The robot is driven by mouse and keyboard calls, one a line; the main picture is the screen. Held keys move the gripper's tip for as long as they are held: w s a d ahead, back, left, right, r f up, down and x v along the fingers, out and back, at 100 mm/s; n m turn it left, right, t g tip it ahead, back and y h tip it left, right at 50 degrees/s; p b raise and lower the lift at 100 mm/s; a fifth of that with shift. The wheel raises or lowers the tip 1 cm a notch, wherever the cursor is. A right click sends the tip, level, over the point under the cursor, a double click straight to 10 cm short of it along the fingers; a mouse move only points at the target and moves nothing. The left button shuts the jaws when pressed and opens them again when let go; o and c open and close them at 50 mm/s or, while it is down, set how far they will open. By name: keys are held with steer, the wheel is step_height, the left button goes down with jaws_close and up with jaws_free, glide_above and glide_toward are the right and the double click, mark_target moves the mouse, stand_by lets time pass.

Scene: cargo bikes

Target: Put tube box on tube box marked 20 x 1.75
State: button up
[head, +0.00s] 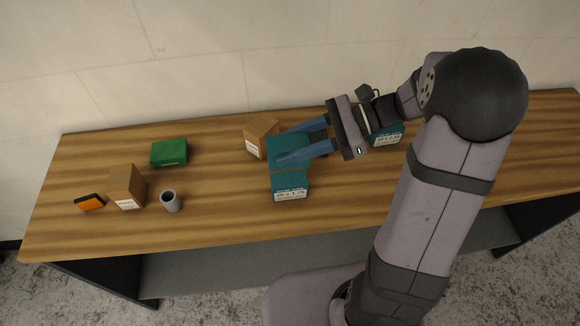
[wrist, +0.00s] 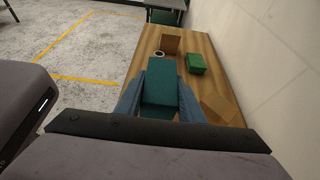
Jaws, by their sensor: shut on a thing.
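My gripper (head: 292,143) has its blue fingers shut on a teal tube box (head: 289,148) near the middle of the table. The teal box also shows between the fingers in the wrist view (wrist: 160,90). A teal face with a white label (head: 290,187) shows just in front of and below the held part in the head view. The label's print is small and seems to read 20 x 1.75. I cannot tell whether the held box rests on that one or hangs above it. Another labelled teal box (head: 387,137) stands to the right, partly hidden by my gripper.
A cardboard box (head: 258,137) stands close behind the fingers. To the left are a green box (head: 169,152), a brown labelled box (head: 127,186), a grey cup (head: 171,201) and an orange-black item (head: 90,202). The wooden table (head: 225,220) is clear along its front; a wall runs behind.

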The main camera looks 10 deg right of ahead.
steer(key=shift+f+p, duration=0.45)
steer(key=shift+f, duration=3.15)
steer(key=shift+f, duration=0.15)
steer(key=o, duration=1.1)
steer(key=shift+o, duration=0.2)
steer(key=b+v, duration=0.3)
steer(key=v, duration=0.9)
